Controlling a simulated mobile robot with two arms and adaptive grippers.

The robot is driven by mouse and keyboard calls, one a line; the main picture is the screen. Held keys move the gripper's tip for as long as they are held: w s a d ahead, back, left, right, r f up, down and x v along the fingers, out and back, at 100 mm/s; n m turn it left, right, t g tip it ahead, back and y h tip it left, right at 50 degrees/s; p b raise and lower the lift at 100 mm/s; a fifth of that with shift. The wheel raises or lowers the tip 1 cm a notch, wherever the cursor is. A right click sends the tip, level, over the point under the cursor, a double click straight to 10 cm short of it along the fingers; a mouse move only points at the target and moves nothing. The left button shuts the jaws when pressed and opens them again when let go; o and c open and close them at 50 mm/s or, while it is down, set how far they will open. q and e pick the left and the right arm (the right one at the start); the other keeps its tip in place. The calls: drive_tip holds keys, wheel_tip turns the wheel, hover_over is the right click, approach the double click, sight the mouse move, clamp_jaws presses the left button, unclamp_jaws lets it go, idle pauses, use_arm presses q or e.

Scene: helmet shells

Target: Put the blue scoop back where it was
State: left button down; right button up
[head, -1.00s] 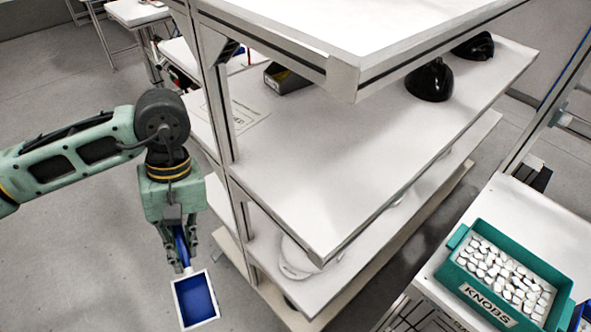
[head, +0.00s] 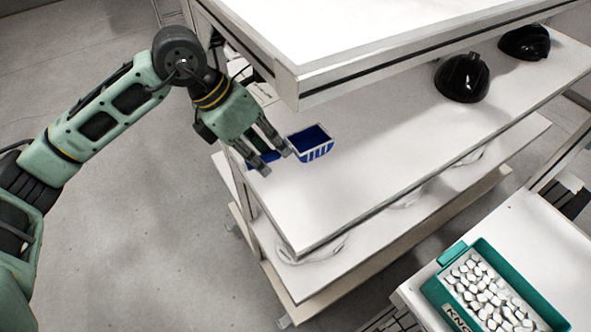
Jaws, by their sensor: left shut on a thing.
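The blue scoop (head: 316,151) has a blue inside, a pale rim and light stripes on its outer wall. It is at the near left part of the white middle shelf (head: 400,135). I cannot tell whether it rests on the shelf or is held just above it. My left gripper (head: 277,162) reaches in from the left and is shut on the scoop. Its fingers hide most of the handle, and a bit of blue shows below them. My right gripper is not in view.
Two glossy black helmet shells (head: 462,78) (head: 524,42) stand further right on the shelf. The top shelf's edge (head: 300,85) overhangs close by. A green bin of white knobs (head: 490,290) stands on a table at lower right. The middle shelf is clear between scoop and shells.

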use_arm(q)
drive_tip(key=f+p, duration=0.1)
drive_tip(key=f, duration=0.3)
drive_tip(key=shift+a, duration=0.2)
wheel_tip(320, 180, down, 4)
drive_tip(key=shift+d+f+p, duration=0.1)
drive_tip(key=shift+p, duration=0.65)
drive_tip(key=c, duration=1.8)
unclamp_jaws()
drive_tip(key=shift+o, duration=0.3)
drive_tip(key=shift+r, duration=0.2)
drive_tip(key=b+v, duration=0.3)
drive_tip(key=v, duration=0.8)
drive_tip(key=shift+a+r+b, duration=0.25)
drive_tip(key=shift+r+b, duration=0.05)
drive_tip(key=shift+r, duration=0.05)
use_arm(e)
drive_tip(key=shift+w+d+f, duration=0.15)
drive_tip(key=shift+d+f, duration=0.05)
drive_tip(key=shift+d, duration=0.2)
